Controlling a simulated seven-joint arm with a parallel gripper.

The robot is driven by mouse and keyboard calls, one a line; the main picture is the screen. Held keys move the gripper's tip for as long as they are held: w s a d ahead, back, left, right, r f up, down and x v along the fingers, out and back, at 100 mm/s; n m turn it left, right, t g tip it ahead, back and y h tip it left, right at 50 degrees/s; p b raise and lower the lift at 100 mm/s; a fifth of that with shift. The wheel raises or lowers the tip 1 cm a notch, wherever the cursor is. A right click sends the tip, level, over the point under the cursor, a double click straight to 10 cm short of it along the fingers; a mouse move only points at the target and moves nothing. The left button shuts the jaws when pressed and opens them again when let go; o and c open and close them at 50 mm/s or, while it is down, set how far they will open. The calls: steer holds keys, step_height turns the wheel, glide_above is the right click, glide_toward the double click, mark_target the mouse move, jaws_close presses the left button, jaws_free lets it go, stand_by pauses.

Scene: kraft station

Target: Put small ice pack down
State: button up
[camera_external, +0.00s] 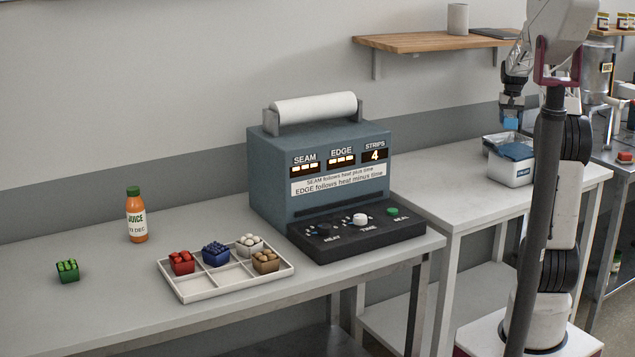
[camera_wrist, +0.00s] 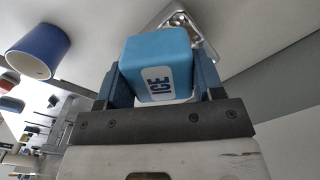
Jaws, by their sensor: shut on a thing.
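A small light-blue ice pack (camera_wrist: 158,68), marked ICE on a white label, sits between the two fingers of my gripper (camera_wrist: 160,82) in the wrist view. My gripper is shut on it. In the external view my gripper (camera_external: 512,104) is at the right, pointing down, with the ice pack (camera_external: 511,123) at its fingertips. The pack hangs in the air above a white box (camera_external: 512,174) holding blue packs (camera_external: 515,151). The box stands on the right-hand white table, partly hidden by my arm and a dark post.
A heat-sealing machine (camera_external: 318,160) stands on the left table. Near it are a divided tray (camera_external: 205,290) with small berry tubs, a juice bottle (camera_external: 136,215) and a green tub (camera_external: 67,270). The white table (camera_external: 440,190) left of the box is clear. A wooden shelf (camera_external: 425,42) is above.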

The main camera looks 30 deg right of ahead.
steer(key=s+a+f+n, duration=0.1)
steer(key=a+f+n, duration=0.1)
steer(key=a, duration=0.7)
steer(key=s+a+f+n, duration=0.1)
steer(key=a+f+n, duration=0.2)
steer(key=a, duration=0.7)
steer(key=s+a+f+n, duration=0.1)
steer(key=a+f, duration=0.3)
steer(key=a, duration=0.6)
steer(key=shift+f+n, duration=0.25)
steer(key=shift+n, duration=0.65)
steer(key=shift+w, duration=0.1)
glide_above(442, 165)
steer(key=shift+w+d+f, duration=0.15)
steer(key=shift+f, duration=0.6)
steer(key=shift+f, duration=1.75)
steer(key=shift+f, duration=0.15)
